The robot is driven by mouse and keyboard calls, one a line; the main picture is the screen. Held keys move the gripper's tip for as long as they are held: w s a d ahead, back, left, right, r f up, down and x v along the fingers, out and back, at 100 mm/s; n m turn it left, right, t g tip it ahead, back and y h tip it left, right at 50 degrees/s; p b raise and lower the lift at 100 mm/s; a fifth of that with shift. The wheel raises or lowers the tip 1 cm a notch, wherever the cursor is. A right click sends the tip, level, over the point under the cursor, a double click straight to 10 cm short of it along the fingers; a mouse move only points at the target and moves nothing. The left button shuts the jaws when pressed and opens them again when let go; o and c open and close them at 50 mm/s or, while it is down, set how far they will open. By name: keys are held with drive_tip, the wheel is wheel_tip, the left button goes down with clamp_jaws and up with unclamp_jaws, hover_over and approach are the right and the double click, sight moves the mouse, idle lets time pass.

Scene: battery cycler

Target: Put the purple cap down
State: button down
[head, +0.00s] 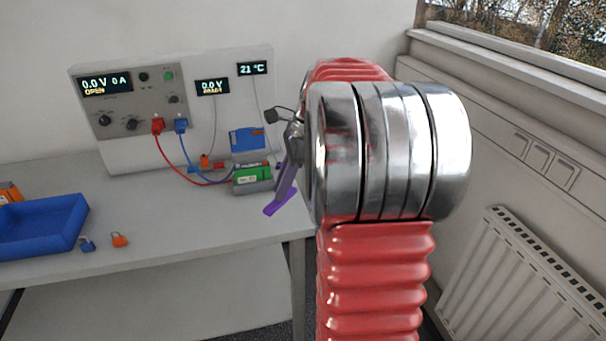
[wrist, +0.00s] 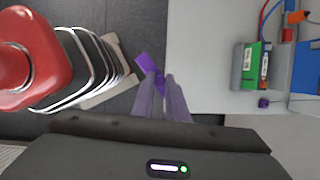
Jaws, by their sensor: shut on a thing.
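The purple cap (wrist: 143,62) shows in the wrist view as a bright purple strip at my fingertips. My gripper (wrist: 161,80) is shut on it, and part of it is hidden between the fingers. In the head view the purple cap (head: 275,207) sticks out below my gripper (head: 283,190), in front of the table's right front edge. The cap looks clear of the table. My wrist hides part of the gripper there. A small purple piece (wrist: 263,103) lies beside the green block (wrist: 250,66) in the wrist view.
The green block (head: 253,178) and a blue block (head: 249,142) are on the table (head: 200,222) near the cycler (head: 130,100), with red and blue leads. The front middle is bare.

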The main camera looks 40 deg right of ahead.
drive_tip(key=w+a+f+n+g+h, duration=0.1)
drive_tip(key=w+a+f+n+g, duration=0.1)
drive_tip(key=a+f+n, duration=0.3)
drive_tip(key=w+a+f+n+g+h, duration=0.1)
drive_tip(key=w+a+f+n, duration=0.4)
drive_tip(key=a+n, duration=0.6)
drive_tip(key=w+a+f+n+g+h, duration=0.1)
drive_tip(key=w+a+f+n+g, duration=0.3)
drive_tip(key=a+f+n, duration=0.2)
drive_tip(key=a+n, duration=0.2)
drive_tip(key=a, duration=0.2)
drive_tip(key=shift+a+n, duration=0.25)
drive_tip(key=shift+n, duration=0.15)
drive_tip(key=shift+f, duration=0.1)
